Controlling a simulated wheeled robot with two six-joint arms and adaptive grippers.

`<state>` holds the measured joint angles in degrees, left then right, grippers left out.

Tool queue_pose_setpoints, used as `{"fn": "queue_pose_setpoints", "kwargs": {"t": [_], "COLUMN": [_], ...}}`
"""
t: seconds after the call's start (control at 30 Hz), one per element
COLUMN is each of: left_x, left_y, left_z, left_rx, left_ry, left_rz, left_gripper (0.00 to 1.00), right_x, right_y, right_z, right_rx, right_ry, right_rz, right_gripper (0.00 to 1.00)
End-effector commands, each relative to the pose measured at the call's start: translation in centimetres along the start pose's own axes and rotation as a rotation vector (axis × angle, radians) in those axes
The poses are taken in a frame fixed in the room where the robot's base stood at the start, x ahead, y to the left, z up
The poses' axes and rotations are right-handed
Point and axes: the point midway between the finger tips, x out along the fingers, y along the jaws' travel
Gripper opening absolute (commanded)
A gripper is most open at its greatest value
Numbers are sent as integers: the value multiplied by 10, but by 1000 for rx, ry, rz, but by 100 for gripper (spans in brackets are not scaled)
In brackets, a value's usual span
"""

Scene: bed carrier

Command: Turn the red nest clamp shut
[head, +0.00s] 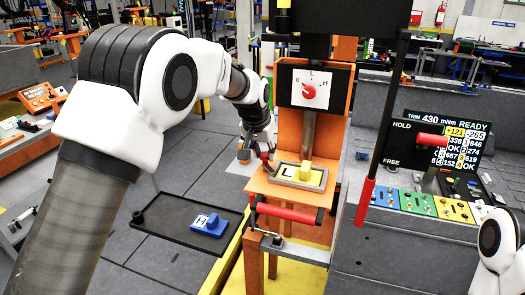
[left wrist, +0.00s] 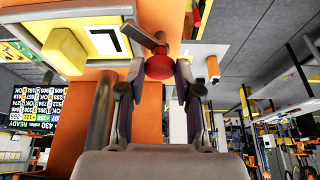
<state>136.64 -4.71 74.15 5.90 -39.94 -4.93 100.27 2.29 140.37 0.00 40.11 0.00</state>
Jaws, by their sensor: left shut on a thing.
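The nest clamp's red ball knob (left wrist: 159,67) sits between the two fingers of my left gripper (left wrist: 160,72), which is shut on it. Its dark flat lever (left wrist: 146,36) runs from the knob toward the nest's edge. The nest (head: 286,182) is a grey-framed tray on an orange stand, holding a yellow plate marked L and a yellow block (head: 305,170). In the head view my left gripper (head: 264,158) is at the nest's left edge, where the fingers largely hide the knob. My right gripper is out of the picture; only part of that arm shows at lower right.
A red-handled bar (head: 287,212) crosses the stand's front. A dial (head: 309,88) with a red pointer is above the nest. A black tray (head: 165,234) with a blue block marked H is at left. A red-tipped post (head: 365,200) and a display (head: 438,140) stand at right.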

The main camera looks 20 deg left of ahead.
Motion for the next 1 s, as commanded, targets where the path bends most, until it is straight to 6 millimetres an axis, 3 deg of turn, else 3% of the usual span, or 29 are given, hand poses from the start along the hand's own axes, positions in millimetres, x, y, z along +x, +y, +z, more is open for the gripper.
{"fn": "queue_pose_setpoints", "kwargs": {"t": [0.6,1.0], "left_x": [4,4], "left_y": [5,5], "left_z": [1,0], "left_rx": [-526,-745], "left_ry": [-7,-6], "left_rz": [-221,-310], "left_gripper": [0,0], "right_x": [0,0], "right_y": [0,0], "right_z": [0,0], "right_rx": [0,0], "right_ry": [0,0], "right_rz": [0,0], "right_gripper": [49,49]}}
